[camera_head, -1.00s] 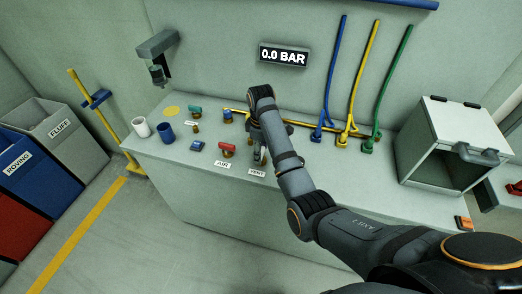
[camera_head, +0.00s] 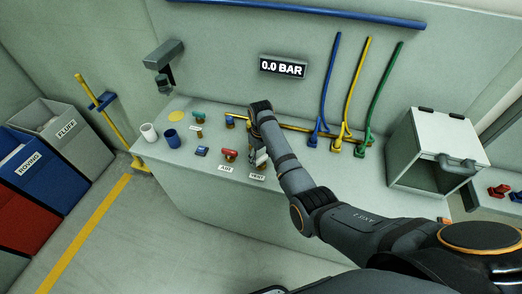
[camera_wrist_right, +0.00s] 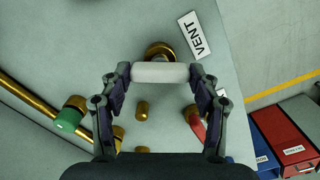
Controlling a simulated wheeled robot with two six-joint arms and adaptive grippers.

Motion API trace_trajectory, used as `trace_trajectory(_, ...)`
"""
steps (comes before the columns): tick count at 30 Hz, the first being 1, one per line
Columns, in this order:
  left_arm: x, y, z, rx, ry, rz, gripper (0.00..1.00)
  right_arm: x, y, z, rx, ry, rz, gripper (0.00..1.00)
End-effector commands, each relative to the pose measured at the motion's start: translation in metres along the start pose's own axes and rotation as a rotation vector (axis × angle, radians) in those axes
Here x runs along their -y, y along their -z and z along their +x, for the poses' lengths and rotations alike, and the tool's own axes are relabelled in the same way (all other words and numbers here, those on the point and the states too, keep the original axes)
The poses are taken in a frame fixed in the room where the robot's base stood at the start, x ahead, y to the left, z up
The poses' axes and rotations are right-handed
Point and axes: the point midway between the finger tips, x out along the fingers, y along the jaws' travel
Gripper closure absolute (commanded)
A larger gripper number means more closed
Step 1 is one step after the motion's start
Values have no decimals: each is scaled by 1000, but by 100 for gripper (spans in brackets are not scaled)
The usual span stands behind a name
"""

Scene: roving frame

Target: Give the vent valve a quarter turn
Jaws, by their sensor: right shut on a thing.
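The vent valve has a brass body (camera_wrist_right: 158,49) and a white handle (camera_wrist_right: 160,72), beside a white VENT label (camera_wrist_right: 194,34) in the right wrist view. The handle lies crosswise between the fingertips of my right gripper (camera_wrist_right: 160,74), which is shut on it. In the head view my right gripper (camera_head: 260,158) is at the bench just behind the VENT label (camera_head: 257,177) and mostly hides the valve. My left gripper is not in view.
A red-handled valve (camera_head: 229,153) stands left of my right gripper on the bench (camera_head: 215,190). Cups, a teal-handled valve (camera_head: 198,116) and a blue item (camera_head: 201,151) are farther left. Hoses and a grey box (camera_head: 431,150) are right. The display (camera_head: 284,67) reads 0.0 BAR.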

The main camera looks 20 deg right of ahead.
Motion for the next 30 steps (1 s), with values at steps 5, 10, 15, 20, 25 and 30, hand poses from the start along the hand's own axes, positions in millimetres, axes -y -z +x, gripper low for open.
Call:
trace_trajectory(5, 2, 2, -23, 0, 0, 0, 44, -1, 0, -6, 0, -1, 165, 69)
trace_trajectory(10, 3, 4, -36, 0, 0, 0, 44, -1, 0, -5, -1, -1, 326, 69)
trace_trajectory(15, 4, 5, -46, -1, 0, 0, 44, -1, 0, -4, -1, -1, 487, 69)
trace_trajectory(20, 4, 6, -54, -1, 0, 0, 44, -1, 1, -4, -2, -1, 635, 69)
trace_trajectory(25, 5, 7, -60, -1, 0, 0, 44, -1, 1, -3, -3, -1, 773, 69)
trace_trajectory(30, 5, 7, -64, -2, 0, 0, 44, -1, 1, -2, -3, -1, 884, 69)
